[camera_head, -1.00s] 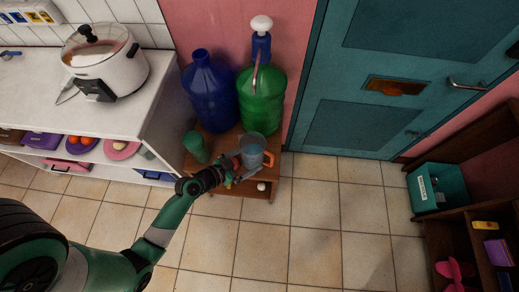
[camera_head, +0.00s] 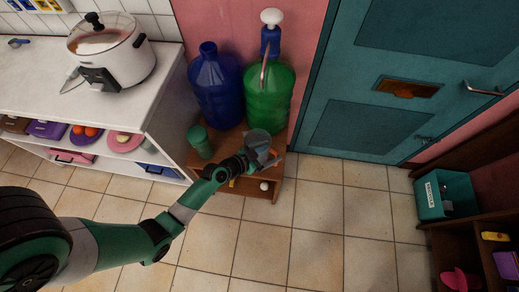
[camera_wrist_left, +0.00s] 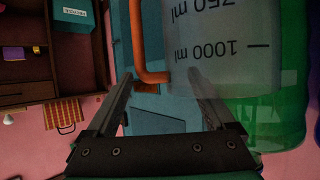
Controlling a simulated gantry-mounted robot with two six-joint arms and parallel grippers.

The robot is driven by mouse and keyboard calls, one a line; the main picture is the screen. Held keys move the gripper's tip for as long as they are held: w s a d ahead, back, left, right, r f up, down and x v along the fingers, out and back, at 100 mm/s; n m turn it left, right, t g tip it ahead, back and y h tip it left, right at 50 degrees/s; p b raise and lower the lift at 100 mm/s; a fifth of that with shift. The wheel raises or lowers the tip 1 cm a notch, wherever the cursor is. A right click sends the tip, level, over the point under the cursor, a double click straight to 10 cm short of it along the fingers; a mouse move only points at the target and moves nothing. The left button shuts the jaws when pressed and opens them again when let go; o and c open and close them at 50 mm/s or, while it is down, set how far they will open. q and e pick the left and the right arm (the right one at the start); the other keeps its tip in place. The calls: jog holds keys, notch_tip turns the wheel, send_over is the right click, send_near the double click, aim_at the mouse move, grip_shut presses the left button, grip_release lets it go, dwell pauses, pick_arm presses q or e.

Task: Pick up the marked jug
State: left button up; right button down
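The measuring jug (camera_head: 257,138) is translucent, with an orange handle. It stands at the front of the wooden shelf, before the green bottle. The left wrist view shows the gripper (camera_wrist_left: 160,80) open; the right finger overlaps the jug body. Whether it touches is unclear. My right gripper is out of view.
A blue bottle (camera_head: 216,88) and a green bottle with a pump (camera_head: 268,95) stand behind the jug. A green canister (camera_head: 199,142) stands to its left. A white counter with a rice cooker (camera_head: 110,52) is further left. The tiled floor in front is clear.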

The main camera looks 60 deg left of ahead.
pick_arm(q)
grip_shut()
jog(key=shift+r, duration=0.1)
dwell(0.3)
